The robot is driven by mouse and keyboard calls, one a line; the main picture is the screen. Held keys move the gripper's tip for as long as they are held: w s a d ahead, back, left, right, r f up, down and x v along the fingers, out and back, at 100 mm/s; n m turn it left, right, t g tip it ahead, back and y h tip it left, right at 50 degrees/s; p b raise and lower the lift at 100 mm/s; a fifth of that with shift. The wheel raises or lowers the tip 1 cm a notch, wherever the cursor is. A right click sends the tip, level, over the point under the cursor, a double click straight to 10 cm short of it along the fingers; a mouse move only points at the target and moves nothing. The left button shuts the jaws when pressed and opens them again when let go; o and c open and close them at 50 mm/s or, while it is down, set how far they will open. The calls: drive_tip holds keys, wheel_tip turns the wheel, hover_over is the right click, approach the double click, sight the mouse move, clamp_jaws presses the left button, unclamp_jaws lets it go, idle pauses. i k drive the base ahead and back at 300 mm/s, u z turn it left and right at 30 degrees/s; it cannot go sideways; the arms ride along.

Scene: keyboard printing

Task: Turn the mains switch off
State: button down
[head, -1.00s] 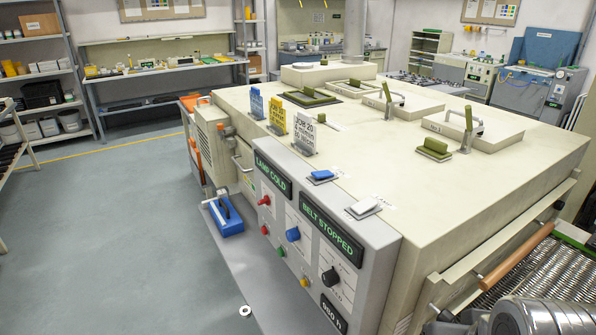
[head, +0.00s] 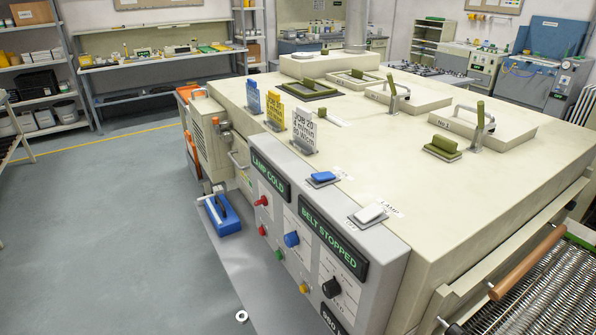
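A large cream dryer cabinet (head: 450,215) carries a grey control panel (head: 385,262) at its front. The panel has a red knob (head: 262,201), a blue knob (head: 291,239), a black rotary knob (head: 331,287) and small red, green and yellow buttons. Its displays read "LAMP COLD" (head: 270,177) and "BELT STOPPED" (head: 333,239). On top sit a blue rocker (head: 323,177) and a white rocker (head: 369,213), the white one near a "LAMP" label. I cannot read which control is the mains switch. My gripper is not in view.
A blue box with a handle (head: 223,214) stands beside the cabinet on the left. A metal ring (head: 241,316) lies near the bottom. A mesh conveyor belt (head: 530,290) runs at lower right. The grey floor (head: 100,240) at left is clear.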

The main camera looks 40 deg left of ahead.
sight(263, 200)
drive_tip(key=z, duration=1.45)
drive_tip(key=k, duration=1.65)
drive_tip(key=u, duration=1.75)
